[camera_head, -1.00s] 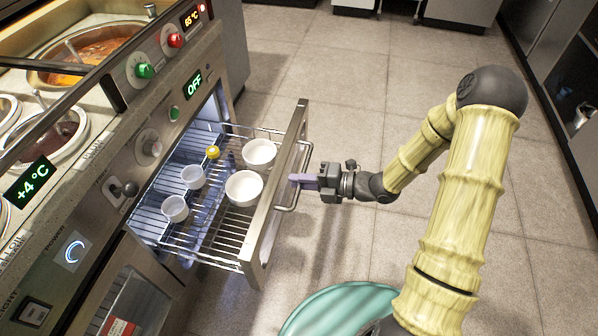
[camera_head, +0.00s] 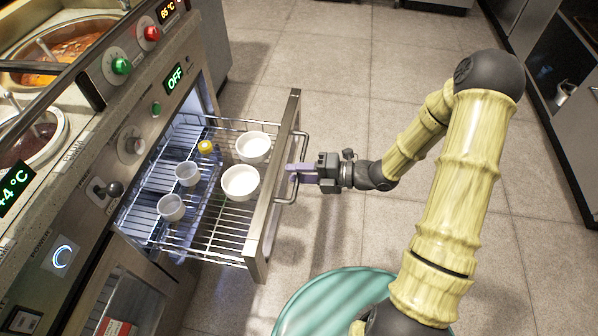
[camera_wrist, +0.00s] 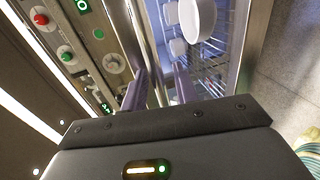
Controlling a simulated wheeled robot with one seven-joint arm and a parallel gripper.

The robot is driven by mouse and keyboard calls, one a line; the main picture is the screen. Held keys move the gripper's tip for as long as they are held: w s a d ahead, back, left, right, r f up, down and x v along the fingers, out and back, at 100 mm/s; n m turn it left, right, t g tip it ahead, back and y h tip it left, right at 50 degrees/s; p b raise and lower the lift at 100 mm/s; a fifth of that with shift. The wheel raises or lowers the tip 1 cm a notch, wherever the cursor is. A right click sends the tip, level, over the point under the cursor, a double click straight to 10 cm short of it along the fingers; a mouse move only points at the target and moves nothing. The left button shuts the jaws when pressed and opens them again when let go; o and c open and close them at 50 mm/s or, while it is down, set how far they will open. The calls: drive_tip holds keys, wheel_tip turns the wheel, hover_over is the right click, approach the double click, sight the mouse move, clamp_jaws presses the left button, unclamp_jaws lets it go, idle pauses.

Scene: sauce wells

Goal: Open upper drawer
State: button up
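The upper drawer (camera_head: 272,215) is pulled well out of the cabinet, showing its wire basket. Its bar handle (camera_head: 304,150) is on the outer face of the front. My gripper (camera_head: 299,172) is at the middle of this handle, with its purple fingers across the bar. In the wrist view the two fingers (camera_wrist: 158,88) stand a little apart, with a metal strip running between them. The fingers' contact with the bar is partly hidden.
The drawer holds two larger white bowls (camera_head: 240,182), two small cups (camera_head: 187,173) and a yellow-topped item (camera_head: 205,147). A counter with sauce wells (camera_head: 70,55) and knobs is at left. A round green thing (camera_head: 330,297) is at the bottom. Floor to the right is clear.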

drive_tip(key=p+v, duration=0.4)
drive_tip(key=v, duration=1.3)
drive_tip(key=shift+d+p, duration=0.2)
drive_tip(key=shift+p, duration=0.2)
